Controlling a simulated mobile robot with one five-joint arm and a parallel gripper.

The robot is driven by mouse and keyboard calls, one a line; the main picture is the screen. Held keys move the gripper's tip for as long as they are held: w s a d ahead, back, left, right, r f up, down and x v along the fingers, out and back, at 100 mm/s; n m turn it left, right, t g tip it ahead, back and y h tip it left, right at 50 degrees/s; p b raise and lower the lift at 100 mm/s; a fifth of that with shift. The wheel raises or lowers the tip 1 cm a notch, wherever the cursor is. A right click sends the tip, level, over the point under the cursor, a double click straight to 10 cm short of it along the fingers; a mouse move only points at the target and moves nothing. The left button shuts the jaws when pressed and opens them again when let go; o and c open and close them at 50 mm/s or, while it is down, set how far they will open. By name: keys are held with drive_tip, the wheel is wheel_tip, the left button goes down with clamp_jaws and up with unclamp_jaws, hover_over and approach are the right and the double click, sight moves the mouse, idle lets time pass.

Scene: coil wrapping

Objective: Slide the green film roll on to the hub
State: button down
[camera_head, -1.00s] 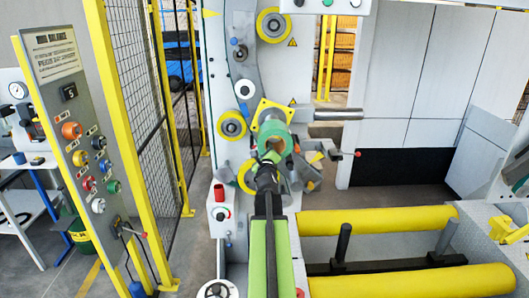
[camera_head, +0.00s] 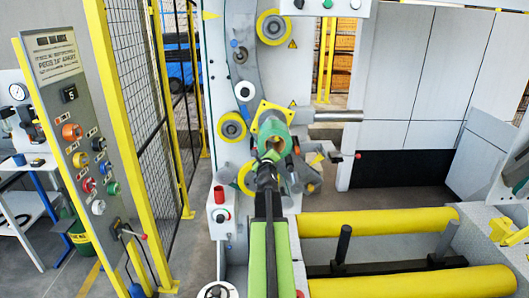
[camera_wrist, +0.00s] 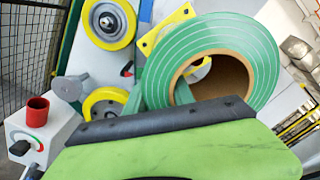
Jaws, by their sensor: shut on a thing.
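The green film roll (camera_head: 277,136) is held in front of the yellow square plate (camera_head: 268,108) on the grey machine. In the wrist view the roll (camera_wrist: 262,54) shows its ringed end face and a brown, open core. My gripper (camera_head: 269,160) is shut on the near part of the roll. Its dark-edged green finger (camera_wrist: 165,130) fills the bottom of the wrist view and covers the roll's lower edge. The hub is mostly hidden behind the roll. I cannot tell whether the roll is around it or apart from it.
Yellow rollers (camera_head: 233,126) sit left of the plate, and a grey bar (camera_head: 335,116) sticks out to the right. A red-knobbed lever (camera_head: 356,155) is close by. Long yellow rollers (camera_head: 380,221) lie at lower right. A control panel (camera_head: 75,140) and yellow-framed fence stand left.

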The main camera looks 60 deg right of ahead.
drive_tip(key=x, duration=0.8)
drive_tip(key=shift+w+d, duration=0.2)
idle(2.9)
drive_tip(key=c, duration=1)
unclamp_jaws()
